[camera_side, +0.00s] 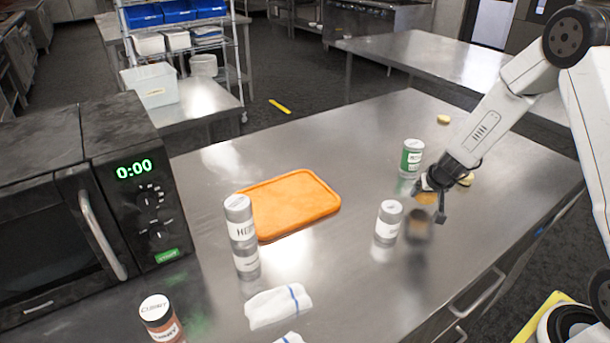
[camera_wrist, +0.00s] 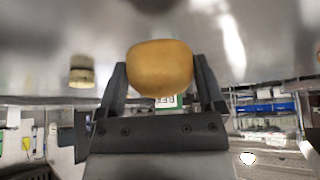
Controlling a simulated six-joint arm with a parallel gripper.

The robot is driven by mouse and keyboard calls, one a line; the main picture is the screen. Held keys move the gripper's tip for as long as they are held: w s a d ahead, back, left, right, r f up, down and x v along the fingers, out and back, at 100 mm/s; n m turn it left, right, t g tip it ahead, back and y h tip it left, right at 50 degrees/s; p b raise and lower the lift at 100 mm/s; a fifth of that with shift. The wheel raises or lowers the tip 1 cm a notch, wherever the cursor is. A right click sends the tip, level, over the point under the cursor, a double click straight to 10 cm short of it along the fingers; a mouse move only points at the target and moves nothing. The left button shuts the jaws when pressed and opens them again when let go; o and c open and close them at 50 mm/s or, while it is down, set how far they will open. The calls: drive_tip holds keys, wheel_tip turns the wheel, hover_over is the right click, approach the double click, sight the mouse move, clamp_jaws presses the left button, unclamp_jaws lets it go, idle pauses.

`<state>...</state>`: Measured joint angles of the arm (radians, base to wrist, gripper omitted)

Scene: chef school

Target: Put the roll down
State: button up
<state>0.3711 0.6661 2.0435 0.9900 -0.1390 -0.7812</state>
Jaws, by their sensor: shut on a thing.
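The roll is a rounded golden-brown bun (camera_wrist: 160,68), held between the two dark fingers of my gripper (camera_wrist: 161,85) in the wrist view. In the side view my gripper (camera_side: 432,197) is over the right part of the steel table (camera_side: 330,280), with the roll (camera_side: 427,198) partly hidden by the fingers. The roll appears a little above the table, with a dark reflection or shadow below it.
A green-labelled jar (camera_side: 412,157) stands just behind my gripper and a white-labelled jar (camera_side: 388,221) to its left. A small yellowish item (camera_side: 443,119) sits behind.

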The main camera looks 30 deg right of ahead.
drive_tip(key=shift+f, duration=1.35)
drive_tip(key=shift+f, duration=0.15)
drive_tip(key=o, duration=1)
drive_tip(key=shift+c, duration=0.2)
drive_tip(key=shift+r, duration=0.2)
drive_tip(key=shift+v, duration=1.25)
drive_tip(key=v, duration=0.9)
drive_tip(key=shift+s+a+r, duration=0.1)
drive_tip(key=shift+r, duration=0.1)
drive_tip(key=shift+a, duration=0.1)
